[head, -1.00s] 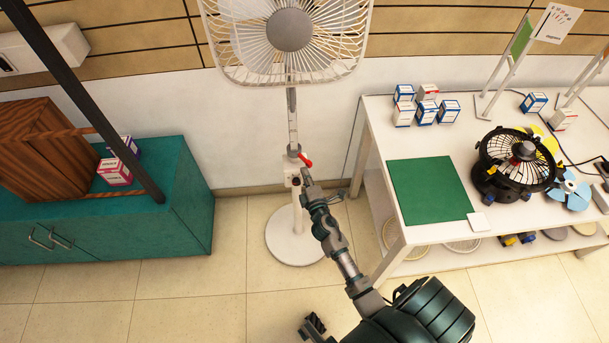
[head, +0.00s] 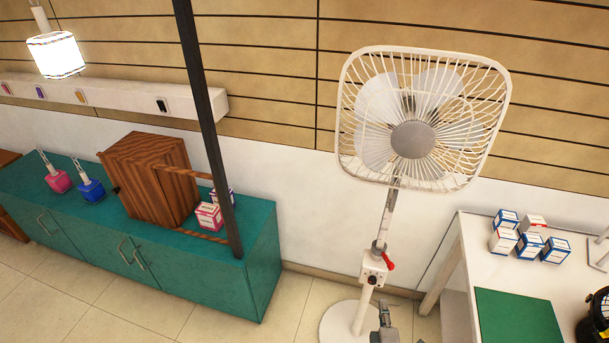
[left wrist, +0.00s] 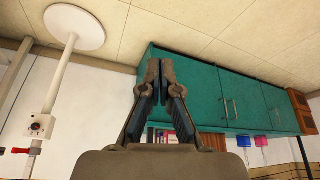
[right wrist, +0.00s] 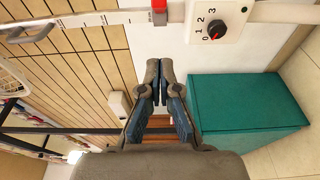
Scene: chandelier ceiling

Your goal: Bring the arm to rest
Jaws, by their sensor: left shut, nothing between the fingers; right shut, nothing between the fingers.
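My right gripper (head: 383,312) shows at the bottom edge of the head view, just in front of the fan's stand. In the right wrist view the right gripper (right wrist: 160,72) is shut and empty, its fingertips close together. My left gripper (left wrist: 154,72) is shut and empty in the left wrist view, with the teal cabinet behind it; it is outside the head view. The white pedestal fan (head: 412,138) stands upright on the floor. Its control box carries a black knob (right wrist: 213,28) with a red mark, beside the numbers 0 to 3.
The teal cabinet (head: 237,285) at left bears a wooden box (head: 150,175), small cartons (head: 208,216) and pink and blue bottles (head: 90,190). A dark post (head: 205,110) stands before it. A white table (head: 465,262) with cartons and a green mat (head: 517,320) is at right.

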